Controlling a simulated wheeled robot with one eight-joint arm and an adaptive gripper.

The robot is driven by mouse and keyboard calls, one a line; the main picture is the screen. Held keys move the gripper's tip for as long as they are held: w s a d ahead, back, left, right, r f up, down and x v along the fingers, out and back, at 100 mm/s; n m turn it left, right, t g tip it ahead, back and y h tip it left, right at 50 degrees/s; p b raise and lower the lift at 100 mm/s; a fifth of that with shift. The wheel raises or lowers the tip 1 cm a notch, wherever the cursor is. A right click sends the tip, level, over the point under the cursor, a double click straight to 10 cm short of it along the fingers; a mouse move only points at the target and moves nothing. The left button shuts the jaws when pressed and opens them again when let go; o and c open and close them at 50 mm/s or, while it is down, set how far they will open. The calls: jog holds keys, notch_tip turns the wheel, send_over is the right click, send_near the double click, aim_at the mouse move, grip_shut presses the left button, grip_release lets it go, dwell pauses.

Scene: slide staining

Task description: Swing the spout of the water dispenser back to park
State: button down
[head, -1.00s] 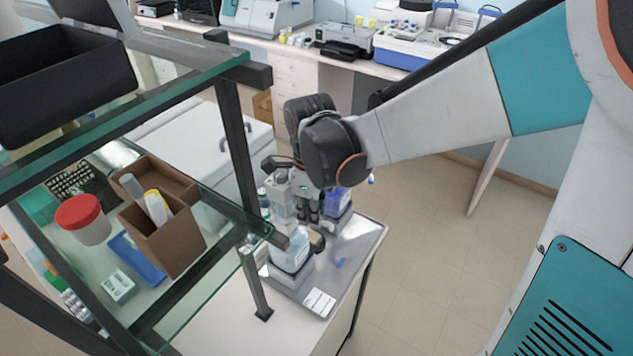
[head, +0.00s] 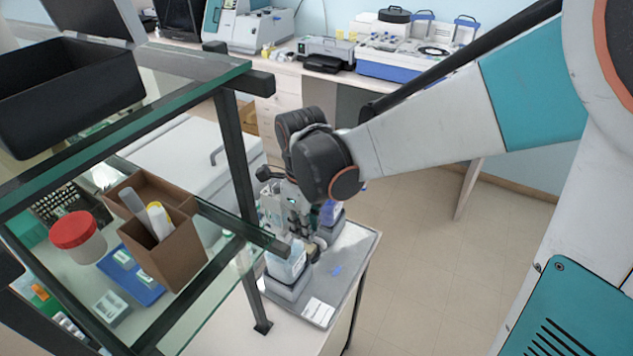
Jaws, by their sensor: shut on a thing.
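My gripper (head: 308,243) points down below my dark wrist, over a grey tray on the white bench. It is shut on a small part that looks like the spout of the water dispenser; the wrist and fingers hide most of it. A clear bottle with pale blue contents (head: 286,264), on a grey base, stands just left of and below the fingertips; it seems to be part of the dispenser. A bottle with deep blue contents (head: 331,211) stands behind and to the right, partly hidden by my wrist. The spout's exact angle cannot be made out.
The grey tray (head: 352,262) holds a white label card (head: 318,312) at its front. A glass-shelved rack (head: 235,150) with a dark post stands close on the left, carrying a brown box (head: 172,252) and a red-lidded jar (head: 78,238). The floor to the right is clear.

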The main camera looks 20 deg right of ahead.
jog(key=c, duration=1.6)
grip_release()
jog(key=shift+o, duration=0.2)
jog(key=shift+r, duration=0.1)
notch_tip(320, 180, up, 12)
jog(key=shift+s, duration=0.1)
jog(key=s+d+f+n+t+b, duration=0.3)
jog(key=f+n+b, duration=0.4)
jog(key=n, duration=0.6)
jog(key=s+d+f+n+t+b, duration=0.4)
jog(key=s+d+f+n+b, duration=0.2)
jog(key=n, duration=0.8)
notch_tip(320, 180, down, 3)
jog(key=shift+s+r+b, duration=0.1)
jog(key=shift+s+b, duration=0.65)
jog(key=shift+b, duration=0.05)
